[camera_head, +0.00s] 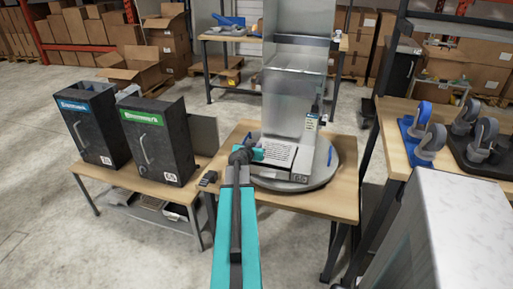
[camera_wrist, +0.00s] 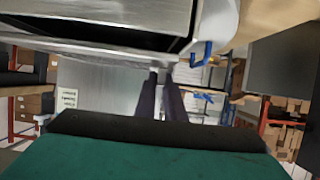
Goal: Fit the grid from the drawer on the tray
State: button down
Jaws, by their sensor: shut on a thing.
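The steel dispenser (camera_head: 291,100) stands on a round grey turntable (camera_head: 273,184) on the wooden table. The pale slotted grid (camera_head: 283,153) lies low at its front, over the tray area of its base (camera_head: 301,172); I cannot tell whether it is seated. My gripper (camera_head: 261,153) is at the left edge of the grid and shut on it. In the wrist view my dark fingers (camera_wrist: 163,75) reach close together to a metal edge; their tips are partly hidden. A dark gap shows under a steel panel (camera_wrist: 85,49). I cannot make out a drawer clearly.
Two black dispensers, one with a blue label (camera_head: 89,128) and one with a green label (camera_head: 156,137), stand on the left table. A small dark object (camera_head: 208,178) lies left of the turntable. Casters (camera_head: 432,140) stand on the right bench. The table's front right is clear.

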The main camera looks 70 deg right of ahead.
jog(key=shift+f+b, duration=0.85)
jog(key=shift+b, duration=0.25)
dwell(0.4)
jog(key=c, duration=1.8)
grip_release()
jog(key=shift+o, duration=0.2)
jog(key=shift+a, duration=0.1)
